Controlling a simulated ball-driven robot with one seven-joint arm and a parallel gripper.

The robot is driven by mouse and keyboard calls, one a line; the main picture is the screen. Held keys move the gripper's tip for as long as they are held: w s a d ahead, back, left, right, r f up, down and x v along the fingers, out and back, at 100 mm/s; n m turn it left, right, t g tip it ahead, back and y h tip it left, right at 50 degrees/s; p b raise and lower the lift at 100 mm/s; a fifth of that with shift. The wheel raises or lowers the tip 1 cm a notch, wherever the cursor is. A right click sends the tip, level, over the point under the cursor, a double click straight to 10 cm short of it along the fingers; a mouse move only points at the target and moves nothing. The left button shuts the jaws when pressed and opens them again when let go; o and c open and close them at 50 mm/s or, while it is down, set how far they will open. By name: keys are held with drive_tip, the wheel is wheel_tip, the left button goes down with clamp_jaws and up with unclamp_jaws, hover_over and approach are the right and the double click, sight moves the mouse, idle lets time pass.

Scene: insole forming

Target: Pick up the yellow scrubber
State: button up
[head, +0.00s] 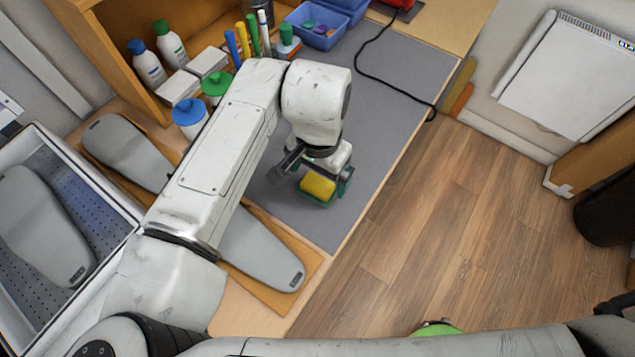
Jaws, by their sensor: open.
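The yellow scrubber (318,187) shows as a small yellow block with a dark green part around its lower edge. It is at the right side of the grey mat (300,215) on the workbench. My gripper (318,183) is open and right at the scrubber, with a dark finger to its left and a green-dark part to its right. I cannot tell whether the fingers touch it. My wrist hides the area behind the scrubber.
Grey insole forms (262,258) lie on wooden boards at the bench front and left. Bottles (148,66), capped jars (189,117) and markers (243,40) stand at the back left. Blue bins (312,28) are at the back. A black cable (372,65) crosses the mat. The bench edge is just right of the scrubber.

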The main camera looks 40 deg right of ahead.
sight(317, 183)
drive_tip(key=f, duration=0.4)
drive_tip(key=shift+w+p, duration=0.2)
drive_tip(key=shift+p, duration=0.15)
drive_tip(key=shift+c, duration=0.3)
drive_tip(key=c, duration=1.1)
drive_tip(key=shift+r, duration=0.15)
drive_tip(key=shift+r, duration=0.6)
drive_tip(key=s+a+r+b, duration=0.1)
drive_tip(key=s+a+r, duration=0.1)
drive_tip(key=a+r, duration=0.1)
drive_tip(key=s+a+r+b, duration=0.1)
drive_tip(key=s+a+r, duration=0.2)
drive_tip(key=a+r, duration=0.1)
drive_tip(key=s+a+r+b, duration=0.2)
drive_tip(key=s+a+r, duration=0.1)
drive_tip(key=a+r, duration=0.1)
drive_tip(key=shift+s+a+r, duration=0.15)
drive_tip(key=shift+s+r, duration=0.05)
drive_tip(key=shift+r, duration=0.1)
